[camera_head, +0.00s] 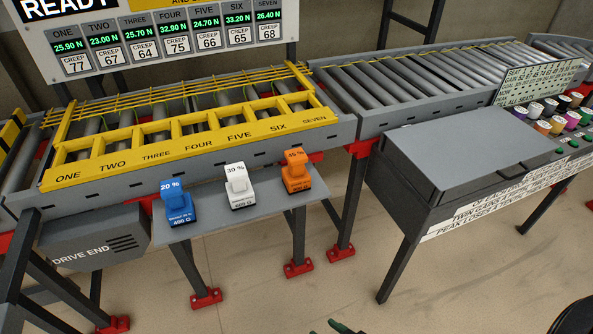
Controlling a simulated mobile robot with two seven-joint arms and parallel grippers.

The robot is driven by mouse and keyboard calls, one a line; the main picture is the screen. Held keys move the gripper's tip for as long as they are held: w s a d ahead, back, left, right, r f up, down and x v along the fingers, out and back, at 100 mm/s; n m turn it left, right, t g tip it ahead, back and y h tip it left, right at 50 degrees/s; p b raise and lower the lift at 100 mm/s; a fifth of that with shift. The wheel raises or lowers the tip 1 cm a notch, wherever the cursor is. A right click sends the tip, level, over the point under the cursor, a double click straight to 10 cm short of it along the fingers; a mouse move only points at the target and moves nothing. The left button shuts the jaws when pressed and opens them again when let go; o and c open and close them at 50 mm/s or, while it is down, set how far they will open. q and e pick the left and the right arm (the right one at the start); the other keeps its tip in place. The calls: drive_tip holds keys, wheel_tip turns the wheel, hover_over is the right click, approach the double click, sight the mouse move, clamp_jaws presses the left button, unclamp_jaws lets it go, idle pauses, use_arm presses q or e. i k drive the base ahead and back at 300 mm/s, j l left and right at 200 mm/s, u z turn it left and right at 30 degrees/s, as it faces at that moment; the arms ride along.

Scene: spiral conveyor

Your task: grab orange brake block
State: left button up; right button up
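The orange brake block (296,172), marked 45 %, stands upright at the right end of a small grey shelf (255,206) in front of the conveyor. A white block (240,186), marked 30 %, stands to its left. A blue block (178,204), marked 20 %, stands at the shelf's left end. Nothing covers the orange block, and no gripper is near it. A small dark tip with green (342,327) shows at the bottom edge, and a dark shape is cut off at the lower right. They may be parts of my arms; I cannot tell which gripper either belongs to.
A yellow slotted frame (185,135) lies over the conveyor rollers behind the shelf. A grey control desk (455,150) with coloured knobs stands to the right. A drive-end box (95,240) hangs at the left. The floor in front is clear.

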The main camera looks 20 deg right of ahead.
sight(295, 177)
drive_tip(key=l+u, duration=0.15)
drive_tip(key=u, duration=0.25)
drive_tip(key=l+u, duration=0.15)
drive_tip(key=u, duration=0.25)
drive_tip(key=l+u, duration=0.2)
drive_tip(key=u, duration=0.15)
drive_tip(key=k+l+u, duration=0.1)
drive_tip(key=l+u, duration=0.15)
drive_tip(key=l, duration=0.2)
drive_tip(key=k+l+u, duration=0.2)
drive_tip(key=l, duration=0.25)
drive_tip(key=i, duration=0.1)
